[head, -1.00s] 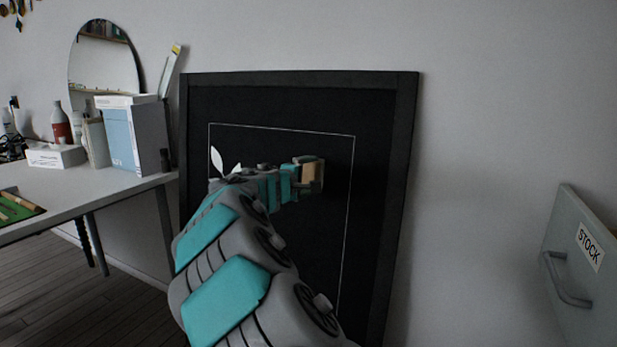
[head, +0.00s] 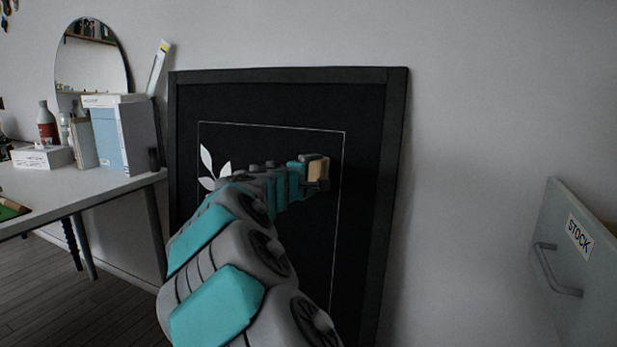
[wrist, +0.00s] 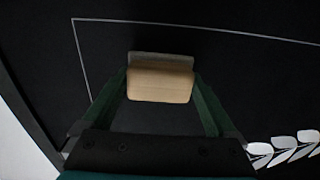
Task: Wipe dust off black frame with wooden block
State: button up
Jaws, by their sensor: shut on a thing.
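The black frame (head: 391,150) leans against the wall, with a dark panel inside it, a thin white outline and white leaf shapes (head: 208,165). The wooden block (head: 317,171) is pale tan. My gripper (head: 318,168) is shut on the block in front of the upper right part of the panel, inside the white outline. In the wrist view the block (wrist: 160,84) sits between the two fingers, with a grey strip along its far side. I cannot tell whether it touches the panel. My arm hides the lower left of the panel. I cannot make out dust.
A grey drawer labelled STOCK (head: 572,260) juts in at right. Bare wall lies between frame and drawer.

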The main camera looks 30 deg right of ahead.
jog(key=shift+w+d, duration=0.1)
jog(key=shift+w+a+p, duration=0.2)
jog(key=shift+w+a, duration=0.4)
jog(key=shift+w, duration=0.25)
jog(key=shift+w+a+p, duration=0.2)
jog(key=shift+w+a, duration=0.4)
jog(key=shift+w, duration=0.2)
jog(key=shift+f, duration=0.1)
jog(key=shift+v, duration=2.9)
